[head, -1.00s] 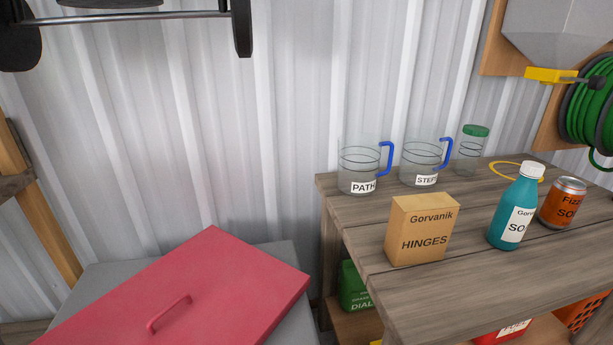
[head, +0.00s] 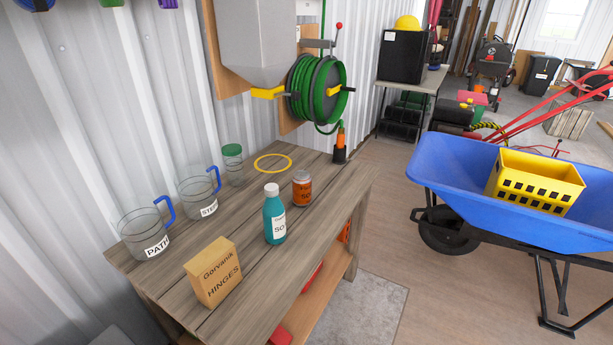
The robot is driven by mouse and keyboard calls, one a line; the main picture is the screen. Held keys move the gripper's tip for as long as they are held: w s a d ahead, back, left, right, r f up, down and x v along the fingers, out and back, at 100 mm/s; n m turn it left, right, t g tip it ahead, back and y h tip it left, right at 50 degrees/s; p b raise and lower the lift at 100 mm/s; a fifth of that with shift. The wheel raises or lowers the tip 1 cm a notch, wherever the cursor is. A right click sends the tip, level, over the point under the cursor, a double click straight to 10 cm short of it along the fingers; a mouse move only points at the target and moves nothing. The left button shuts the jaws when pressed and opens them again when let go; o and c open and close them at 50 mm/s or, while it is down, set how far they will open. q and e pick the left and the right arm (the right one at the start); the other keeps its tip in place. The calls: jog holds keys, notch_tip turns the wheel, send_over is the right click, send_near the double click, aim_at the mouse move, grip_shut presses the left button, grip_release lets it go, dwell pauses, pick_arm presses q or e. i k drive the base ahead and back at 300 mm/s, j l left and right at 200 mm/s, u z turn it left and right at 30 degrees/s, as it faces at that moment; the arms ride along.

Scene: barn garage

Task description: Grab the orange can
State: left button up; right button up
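The orange can (head: 302,188) stands upright on the wooden workbench (head: 215,255), toward its right side. It has a silver top and dark lettering. A teal bottle (head: 275,220) with a white cap stands just in front and to the left of it, apart from it. Neither of my grippers shows in the head view.
A cardboard HINGES box (head: 213,274), two clear jugs (head: 146,232) (head: 199,195), a green-lidded jar (head: 232,168) and a yellow ring (head: 273,163) are on the bench. A blue wheelbarrow (head: 450,180) holding a yellow crate (head: 537,185) stands right. Floor between (head: 385,240) is clear.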

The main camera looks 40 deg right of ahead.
aim_at(301, 179)
jog(key=z, duration=1.05)
jog(key=i+l+u, duration=0.25)
jog(key=i+l, duration=0.2)
jog(key=l, duration=0.2)
jog(key=i+l+u, duration=0.15)
jog(key=l, duration=0.2)
jog(key=i+l+u, duration=0.1)
jog(key=l, duration=0.25)
jog(key=i+l+u, duration=0.15)
jog(key=i+l, duration=0.15)
jog(key=i+l+u, duration=0.1)
jog(key=l, duration=0.45)
